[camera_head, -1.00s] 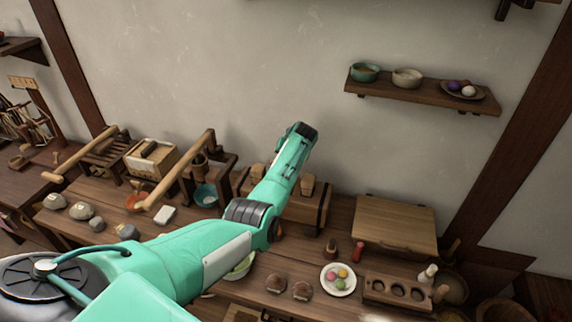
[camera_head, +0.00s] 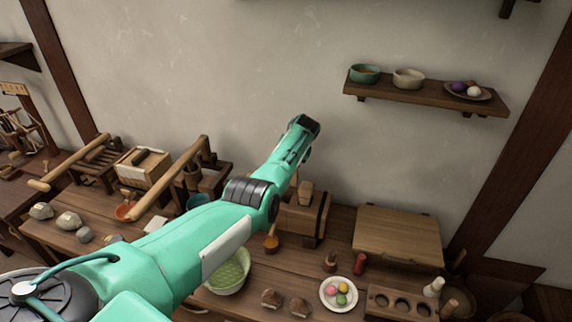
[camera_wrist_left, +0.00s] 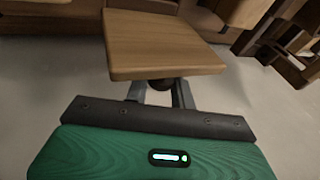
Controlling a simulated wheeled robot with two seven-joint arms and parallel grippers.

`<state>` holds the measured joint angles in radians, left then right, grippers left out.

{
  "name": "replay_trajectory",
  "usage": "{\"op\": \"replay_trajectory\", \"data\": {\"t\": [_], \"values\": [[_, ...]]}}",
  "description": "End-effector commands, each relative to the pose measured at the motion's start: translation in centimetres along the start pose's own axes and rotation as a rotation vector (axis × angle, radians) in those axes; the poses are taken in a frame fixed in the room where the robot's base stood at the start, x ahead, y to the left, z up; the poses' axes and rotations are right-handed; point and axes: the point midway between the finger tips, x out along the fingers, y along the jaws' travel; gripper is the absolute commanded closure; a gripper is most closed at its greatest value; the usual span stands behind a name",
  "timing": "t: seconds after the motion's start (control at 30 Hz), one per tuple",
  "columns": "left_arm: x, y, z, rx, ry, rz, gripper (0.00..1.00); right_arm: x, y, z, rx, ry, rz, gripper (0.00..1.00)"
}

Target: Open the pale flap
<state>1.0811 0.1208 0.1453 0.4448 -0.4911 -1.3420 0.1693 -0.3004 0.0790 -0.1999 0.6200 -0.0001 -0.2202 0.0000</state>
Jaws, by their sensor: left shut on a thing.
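My left arm reaches in from the left in the head view and ends in front of the wall, with its fingers hidden there. In the left wrist view my left gripper (camera_wrist_left: 161,86) is shut on a dark round knob (camera_wrist_left: 160,84) at the near edge of a pale wooden panel (camera_wrist_left: 160,42), which looks like the flap. The panel hides part of the knob. In the head view a pale, slanted wooden panel (camera_head: 398,236) stands at the right of the table; I cannot tell whether it is the same one. My right gripper is in neither view.
The wooden table (camera_head: 320,262) holds a plate with coloured balls (camera_head: 339,293), a green bowl (camera_head: 229,274) and a holed wooden rack (camera_head: 402,303). A shelf (camera_head: 425,97) with bowls hangs at the upper right. The wall above the table is mostly bare.

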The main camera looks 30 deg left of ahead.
Motion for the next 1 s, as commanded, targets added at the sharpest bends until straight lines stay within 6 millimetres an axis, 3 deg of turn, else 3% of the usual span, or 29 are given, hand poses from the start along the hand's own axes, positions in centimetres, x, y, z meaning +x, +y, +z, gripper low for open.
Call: {"op": "replay_trajectory", "data": {"t": [0.53,0.57,0.67,1.0], "values": [[0.29,0.29,0.07,0.002,0.000,0.003,1.00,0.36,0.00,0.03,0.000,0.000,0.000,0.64],[0.29,0.29,0.08,0.002,0.000,0.003,0.73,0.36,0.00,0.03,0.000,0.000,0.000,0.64],[0.28,0.29,0.07,0.002,0.000,0.003,0.55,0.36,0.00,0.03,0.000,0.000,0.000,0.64],[0.01,0.17,0.02,0.001,-0.001,0.001,0.55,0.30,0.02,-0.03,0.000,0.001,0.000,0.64]]}}
